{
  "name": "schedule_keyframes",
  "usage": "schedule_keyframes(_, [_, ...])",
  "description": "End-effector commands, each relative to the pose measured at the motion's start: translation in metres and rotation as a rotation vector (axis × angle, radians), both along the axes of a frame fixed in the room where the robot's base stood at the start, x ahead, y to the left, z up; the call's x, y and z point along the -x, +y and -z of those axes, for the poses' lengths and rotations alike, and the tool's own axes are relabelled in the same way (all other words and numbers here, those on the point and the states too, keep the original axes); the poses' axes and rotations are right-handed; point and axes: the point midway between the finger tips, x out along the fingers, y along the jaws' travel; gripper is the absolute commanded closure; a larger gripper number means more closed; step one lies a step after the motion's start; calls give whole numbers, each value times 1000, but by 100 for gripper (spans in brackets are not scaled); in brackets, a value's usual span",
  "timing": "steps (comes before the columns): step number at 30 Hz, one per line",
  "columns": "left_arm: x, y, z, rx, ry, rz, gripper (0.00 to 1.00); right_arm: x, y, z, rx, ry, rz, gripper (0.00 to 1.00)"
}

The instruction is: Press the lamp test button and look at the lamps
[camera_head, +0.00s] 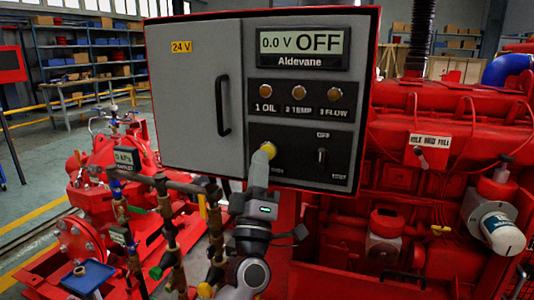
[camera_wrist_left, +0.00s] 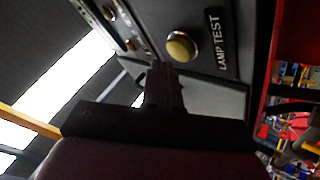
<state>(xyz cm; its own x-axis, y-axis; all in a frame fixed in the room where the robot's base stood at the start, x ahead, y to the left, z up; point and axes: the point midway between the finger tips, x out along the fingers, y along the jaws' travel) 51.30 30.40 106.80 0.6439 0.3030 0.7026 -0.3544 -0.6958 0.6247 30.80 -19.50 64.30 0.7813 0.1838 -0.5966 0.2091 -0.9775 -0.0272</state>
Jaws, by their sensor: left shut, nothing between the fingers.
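The grey control panel (camera_head: 190,120) has a red frame. Its display (camera_head: 300,41) reads "0.0 V OFF". Three round amber-brown lamps sit below it: 1 OIL (camera_head: 265,91), 2 TEMP (camera_head: 299,92) and 3 FLOW (camera_head: 335,93). They look dull, with no clear glow. The yellow lamp test button (camera_head: 268,149) is on the lower black plate; it also shows beside its "LAMP TEST" label in the left wrist view (camera_wrist_left: 181,46). My left gripper (camera_head: 263,156) is shut and empty, its tip at the button and partly covering it. I cannot tell whether they touch. My right gripper is out of view.
A selector switch (camera_head: 322,158) is right of the button, and a black door handle (camera_head: 223,105) is to its left. Red engine parts (camera_head: 440,110) stand at the right. Pipes and valves (camera_head: 165,210) rise below the panel. A blue tray (camera_head: 88,276) is lower left.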

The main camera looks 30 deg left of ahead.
Motion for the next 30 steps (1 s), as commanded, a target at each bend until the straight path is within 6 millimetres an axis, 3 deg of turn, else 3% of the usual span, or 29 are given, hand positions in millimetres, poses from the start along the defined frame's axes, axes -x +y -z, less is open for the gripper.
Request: schedule_keyframes(30, [-8,2,0,0,0,0,100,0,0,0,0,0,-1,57])
